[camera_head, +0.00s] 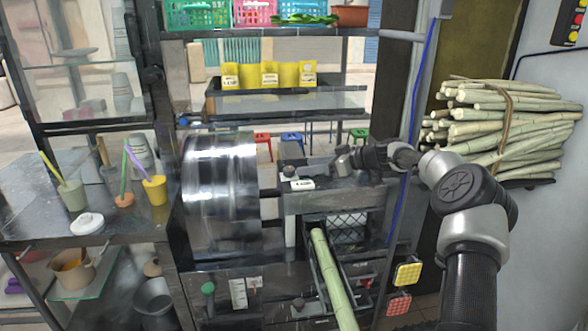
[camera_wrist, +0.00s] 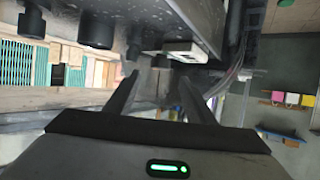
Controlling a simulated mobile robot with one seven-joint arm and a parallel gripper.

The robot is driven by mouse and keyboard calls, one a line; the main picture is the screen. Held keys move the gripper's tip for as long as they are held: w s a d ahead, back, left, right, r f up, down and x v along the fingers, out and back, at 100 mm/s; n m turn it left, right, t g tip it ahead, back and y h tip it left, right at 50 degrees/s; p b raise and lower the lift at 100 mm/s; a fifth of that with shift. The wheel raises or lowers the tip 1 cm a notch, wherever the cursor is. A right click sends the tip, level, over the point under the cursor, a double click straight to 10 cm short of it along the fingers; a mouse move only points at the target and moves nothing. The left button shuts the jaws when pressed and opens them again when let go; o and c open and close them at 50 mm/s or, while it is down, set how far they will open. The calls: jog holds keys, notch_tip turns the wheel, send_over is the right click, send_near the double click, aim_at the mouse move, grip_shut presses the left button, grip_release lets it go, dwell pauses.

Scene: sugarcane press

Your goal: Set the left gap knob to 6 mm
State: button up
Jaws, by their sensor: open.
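The press housing (camera_head: 330,200) stands right of the large shiny drum. A small dark knob-like part (camera_head: 288,170) sits on its top left, behind a small white label (camera_head: 302,184) whose reading is too small to make out. I cannot tell for sure that this part is the left gap knob. My gripper (camera_head: 340,164) is above the housing top, right of that part and apart from it. In the wrist view my gripper (camera_wrist: 158,88) is open, with nothing seen between its fingers. Dark round knobs (camera_wrist: 98,28) show at the upper left there, beside a pale block (camera_wrist: 183,51).
The shiny drum (camera_head: 220,195) stands close left of the housing. A green cane (camera_head: 332,280) lies in the chute in front. A tied cane bundle (camera_head: 500,125) is at the right, behind my arm. A counter with cups (camera_head: 153,190) is at the left.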

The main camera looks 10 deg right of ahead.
aim_at(291, 169)
jog(key=x, duration=0.6)
jog(key=shift+w+a+f, duration=0.2)
jog(key=shift+w+a, duration=0.05)
jog(key=shift+a, duration=0.05)
jog(key=c, duration=1)
